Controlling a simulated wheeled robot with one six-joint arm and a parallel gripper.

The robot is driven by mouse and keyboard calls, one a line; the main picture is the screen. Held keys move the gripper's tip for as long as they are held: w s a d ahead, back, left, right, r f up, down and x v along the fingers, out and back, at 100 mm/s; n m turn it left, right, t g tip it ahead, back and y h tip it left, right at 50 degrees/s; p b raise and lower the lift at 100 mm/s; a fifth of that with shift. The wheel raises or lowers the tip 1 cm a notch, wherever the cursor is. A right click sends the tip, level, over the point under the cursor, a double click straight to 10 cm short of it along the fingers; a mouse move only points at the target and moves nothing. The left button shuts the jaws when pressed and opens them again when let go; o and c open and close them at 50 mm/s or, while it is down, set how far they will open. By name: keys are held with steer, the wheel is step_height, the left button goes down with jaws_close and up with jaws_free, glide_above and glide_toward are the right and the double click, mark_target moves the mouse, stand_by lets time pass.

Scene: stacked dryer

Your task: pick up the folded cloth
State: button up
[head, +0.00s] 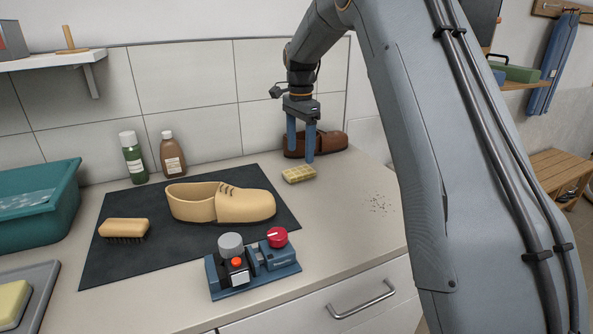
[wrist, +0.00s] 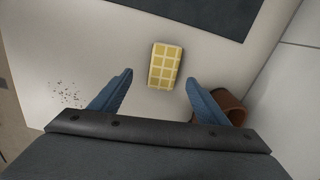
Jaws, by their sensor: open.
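The folded cloth (head: 299,174) is a small yellow checked block lying on the counter, just off the right edge of the dark mat. In the wrist view the cloth (wrist: 165,66) lies ahead of the fingertips, roughly midway between their lines. My gripper (head: 301,158) points down with its two blue fingers apart, above and close behind the cloth. In the wrist view my gripper (wrist: 159,78) is open with nothing between its fingers. The fingers do not appear to touch the cloth.
A brown shoe (head: 327,143) stands close behind my gripper, near the tiled wall. A tan shoe (head: 222,202) and a brush (head: 124,229) lie on the dark mat (head: 180,258). A blue device (head: 254,265) sits at the front. Crumbs (head: 378,203) lie on otherwise clear counter at right.

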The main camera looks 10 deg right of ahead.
mark_target(299, 170)
steer(key=shift+w+f, duration=0.1)
steer(key=shift+w, duration=0.3)
steer(key=shift+f, duration=0.3)
steer(key=shift+a+f+p, duration=0.1)
steer(key=shift+f+p, duration=1.15)
steer(key=shift+f, duration=2.15)
steer(key=c, duration=1.1)
steer(key=shift+c, duration=0.2)
steer(key=shift+r, duration=0.1)
step_height(299, 170, up, 10)
steer(key=b, duration=0.2)
